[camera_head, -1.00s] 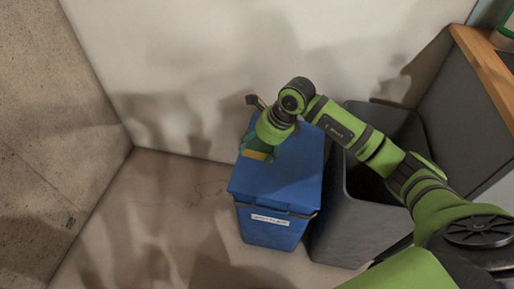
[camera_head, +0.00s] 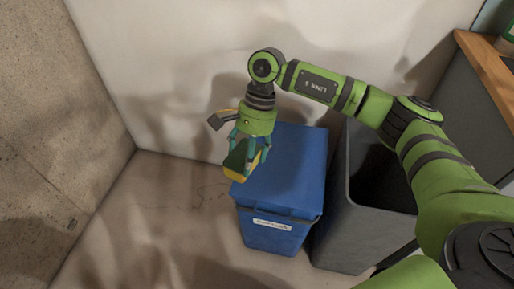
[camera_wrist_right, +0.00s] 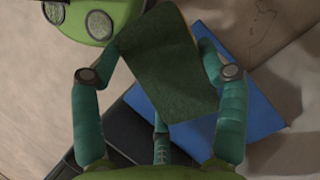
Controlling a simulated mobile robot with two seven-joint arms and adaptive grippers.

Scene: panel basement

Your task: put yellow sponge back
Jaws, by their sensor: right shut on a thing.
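The yellow sponge (camera_head: 238,164) has a dark green side and a yellow edge. My right gripper (camera_head: 246,150) is shut on it and holds it above the left front part of the blue bin's closed lid. In the right wrist view the sponge's green face (camera_wrist_right: 172,65) fills the space between the teal fingers of my right gripper (camera_wrist_right: 160,85). The blue bin (camera_head: 285,175) has a white label on its front and also shows behind the sponge in the right wrist view (camera_wrist_right: 255,105). My left gripper is not in view.
A grey open bin (camera_head: 360,215) stands to the right of the blue one, close beside it. A wooden counter edge (camera_head: 490,60) is at the upper right. The floor (camera_head: 150,210) to the left of the blue bin is clear; a pale wall is behind.

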